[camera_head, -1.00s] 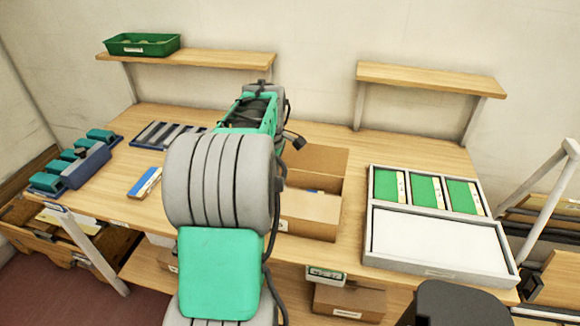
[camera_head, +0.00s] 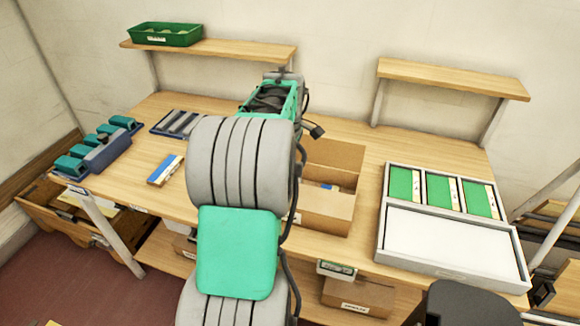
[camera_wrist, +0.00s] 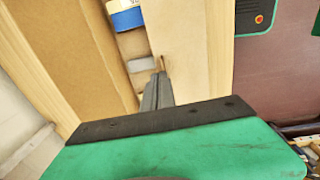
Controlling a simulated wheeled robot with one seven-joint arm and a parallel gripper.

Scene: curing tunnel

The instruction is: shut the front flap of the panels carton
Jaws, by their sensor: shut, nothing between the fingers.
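The panels carton (camera_head: 338,157) is an open brown cardboard box on the table, right of my arm. Its back flap stands up behind the opening. Its front panel (camera_head: 327,214) faces me; I cannot tell wall from flap there. A small blue-and-white item (camera_head: 327,187) shows inside, also seen in the wrist view (camera_wrist: 127,17). In the wrist view my gripper (camera_wrist: 157,82) is shut and empty, its fingertips at the pale tan strip (camera_wrist: 200,45) beside the carton's opening. I cannot tell whether they touch. In the head view my arm hides the gripper.
A grey tray (camera_head: 385,235) with green panels and a white area lies right of the carton. A blue-and-white box (camera_head: 165,169) and a rack of teal pieces (camera_head: 107,152) are at left. Two shelves (camera_head: 455,80) are on the back wall. A closed carton (camera_head: 357,294) sits below.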

